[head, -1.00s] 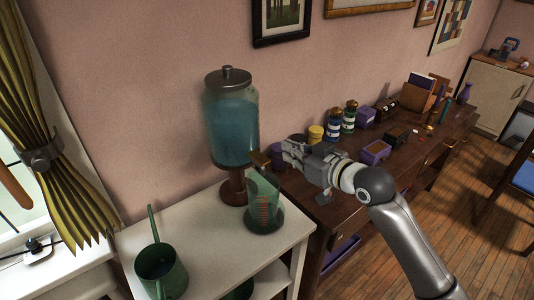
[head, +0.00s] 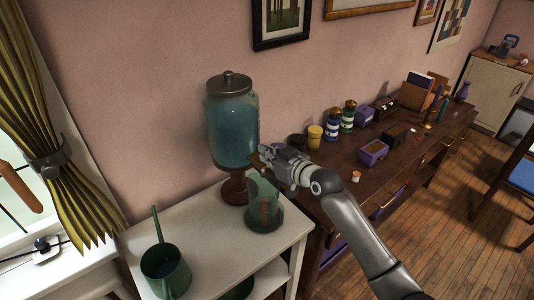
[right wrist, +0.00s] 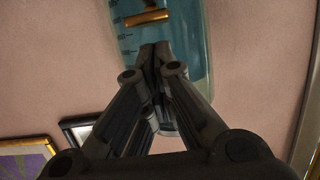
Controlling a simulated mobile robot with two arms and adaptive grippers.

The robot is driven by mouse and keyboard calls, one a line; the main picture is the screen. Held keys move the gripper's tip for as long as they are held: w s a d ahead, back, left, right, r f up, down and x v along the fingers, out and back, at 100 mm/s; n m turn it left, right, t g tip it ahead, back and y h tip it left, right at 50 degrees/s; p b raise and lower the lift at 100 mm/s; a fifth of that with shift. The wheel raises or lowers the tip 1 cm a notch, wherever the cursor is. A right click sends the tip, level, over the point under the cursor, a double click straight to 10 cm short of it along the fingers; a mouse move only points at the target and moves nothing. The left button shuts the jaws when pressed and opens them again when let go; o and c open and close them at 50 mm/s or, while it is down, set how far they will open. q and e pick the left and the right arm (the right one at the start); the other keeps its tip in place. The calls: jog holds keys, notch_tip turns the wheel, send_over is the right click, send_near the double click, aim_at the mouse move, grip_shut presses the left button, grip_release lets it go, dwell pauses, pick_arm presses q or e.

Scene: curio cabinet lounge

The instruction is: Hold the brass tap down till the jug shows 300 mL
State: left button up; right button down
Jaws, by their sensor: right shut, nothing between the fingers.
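The glass dispenser (head: 231,130) of blue liquid stands on a dark wooden foot on the white shelf. Its brass tap (head: 257,161) sticks out low at the front and also shows in the right wrist view (right wrist: 148,17). My right gripper (head: 267,156) is shut and empty, at the tap. In the right wrist view, its fingertips (right wrist: 155,47) point toward the tap, with a small gap in the picture; I cannot tell whether they touch. My left gripper is out of view.
A green long-handled pot (head: 166,270) stands on the white shelf (head: 205,225), left of the jug. The wooden desk (head: 345,185) at right carries a yellow jar (head: 314,137), striped jars and a purple box (head: 373,153). The shelf between pot and jug is clear.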

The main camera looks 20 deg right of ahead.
jog(key=shift+f, duration=0.6)
jog(key=f+t+b, duration=0.1)
jog(key=b, duration=0.3)
jog(key=s+f+t+b, duration=0.1)
jog(key=b, duration=0.3)
jog(key=shift+d+f+y, duration=0.1)
jog(key=shift+d+y, duration=0.1)
jog(key=shift+y, duration=0.2)
dwell(6.2)
